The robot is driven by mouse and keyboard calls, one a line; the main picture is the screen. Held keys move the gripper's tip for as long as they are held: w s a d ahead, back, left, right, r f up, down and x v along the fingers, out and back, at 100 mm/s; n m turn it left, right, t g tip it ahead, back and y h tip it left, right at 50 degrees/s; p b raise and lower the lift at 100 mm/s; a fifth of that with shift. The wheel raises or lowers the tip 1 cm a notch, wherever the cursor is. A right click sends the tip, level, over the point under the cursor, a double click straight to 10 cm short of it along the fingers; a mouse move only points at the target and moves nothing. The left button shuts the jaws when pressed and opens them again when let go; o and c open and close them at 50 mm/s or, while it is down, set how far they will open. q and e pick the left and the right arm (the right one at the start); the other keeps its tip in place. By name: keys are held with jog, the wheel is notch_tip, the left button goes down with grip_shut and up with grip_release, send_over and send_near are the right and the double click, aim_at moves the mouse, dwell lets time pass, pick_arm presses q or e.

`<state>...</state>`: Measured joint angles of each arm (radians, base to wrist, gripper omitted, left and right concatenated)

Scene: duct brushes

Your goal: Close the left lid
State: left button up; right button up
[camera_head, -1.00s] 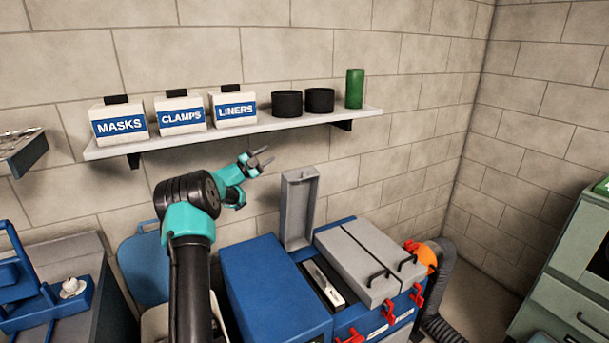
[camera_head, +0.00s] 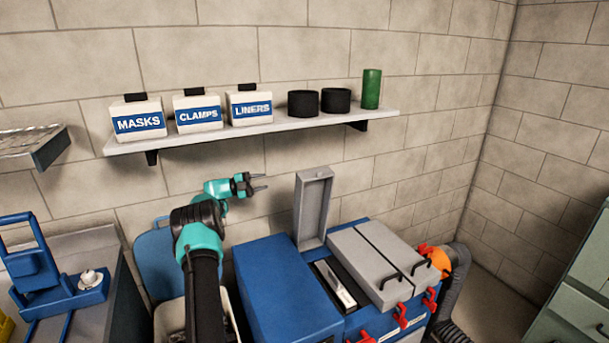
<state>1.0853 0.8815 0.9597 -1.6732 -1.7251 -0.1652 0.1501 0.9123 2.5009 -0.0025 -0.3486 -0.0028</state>
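The left lid (camera_head: 314,206) is grey and stands upright, open, at the back of the blue machine (camera_head: 283,280). Below it the left compartment (camera_head: 337,284) is uncovered, with a pale flat piece inside. Two more grey lids (camera_head: 366,263) to its right lie shut, with black handles. My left gripper (camera_head: 262,182) is to the left of the upright lid, near its top in the picture and apart from it. Its two fingers are spread and empty, pointing right. My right gripper is not in view.
A wall shelf (camera_head: 250,130) with labelled boxes, black cylinders and a green cylinder (camera_head: 371,88) runs above the arm. Red latches (camera_head: 400,315) line the machine's front. An orange part and a dark hose (camera_head: 452,280) are at its right. A blue stand (camera_head: 38,265) is at left.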

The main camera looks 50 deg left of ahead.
pick_arm(q)
jog(key=x, duration=1.6)
jog(key=shift+w+d, duration=0.2)
jog(key=shift+w, duration=0.05)
grip_shut()
jog(key=shift+r, duration=0.1)
